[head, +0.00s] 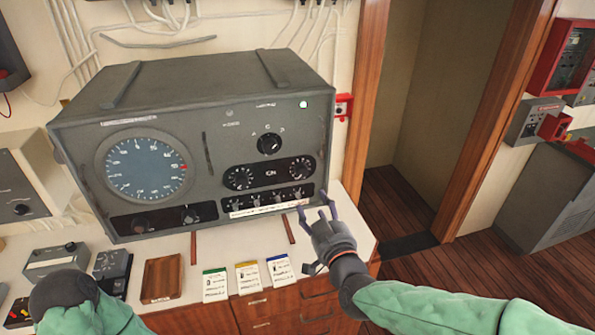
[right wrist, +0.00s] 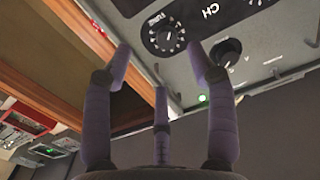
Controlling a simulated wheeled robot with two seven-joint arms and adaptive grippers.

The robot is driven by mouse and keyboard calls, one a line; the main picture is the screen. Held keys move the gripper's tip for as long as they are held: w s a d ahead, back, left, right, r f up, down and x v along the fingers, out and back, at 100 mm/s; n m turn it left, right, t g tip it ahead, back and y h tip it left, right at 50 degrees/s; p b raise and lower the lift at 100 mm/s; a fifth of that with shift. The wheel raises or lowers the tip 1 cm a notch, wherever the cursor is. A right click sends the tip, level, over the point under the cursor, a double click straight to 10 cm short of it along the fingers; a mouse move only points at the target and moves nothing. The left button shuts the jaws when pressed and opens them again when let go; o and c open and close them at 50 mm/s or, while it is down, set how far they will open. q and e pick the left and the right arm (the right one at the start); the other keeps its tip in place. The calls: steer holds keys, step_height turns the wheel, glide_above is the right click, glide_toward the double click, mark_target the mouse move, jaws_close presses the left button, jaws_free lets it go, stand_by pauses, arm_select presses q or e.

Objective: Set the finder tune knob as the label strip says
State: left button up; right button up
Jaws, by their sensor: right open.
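A grey radio finder set (head: 205,80) stands on the white counter. The tune knob (head: 300,170) is a round black dial right of the CH window, and it also shows in the right wrist view, marked TUNE (right wrist: 166,38). A white label strip (head: 265,208) runs along the panel's lower right, its text too small to read. My right gripper (head: 315,203) is open and empty, below and in front of the tune knob; in the right wrist view its fingers (right wrist: 158,62) are spread near the dial, apparently without touching it.
A selector knob (head: 269,144) sits above the CH window and a second dial (head: 239,178) left of it. Several small knobs line the row below. A lit green lamp (head: 304,105) is at the top right. Three cards (head: 247,277) and a wooden tray (head: 162,279) lie on the counter.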

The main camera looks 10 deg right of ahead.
mark_target(303, 174)
steer(key=shift+t, duration=0.3)
steer(key=w, duration=0.3)
steer(key=w+r, duration=0.1)
steer(key=w, duration=0.3)
steer(key=w+r, duration=0.1)
steer(key=w, duration=0.2)
steer(key=shift+w+a, duration=0.1)
steer(key=shift+w, duration=0.15)
steer(key=c, duration=1.1)
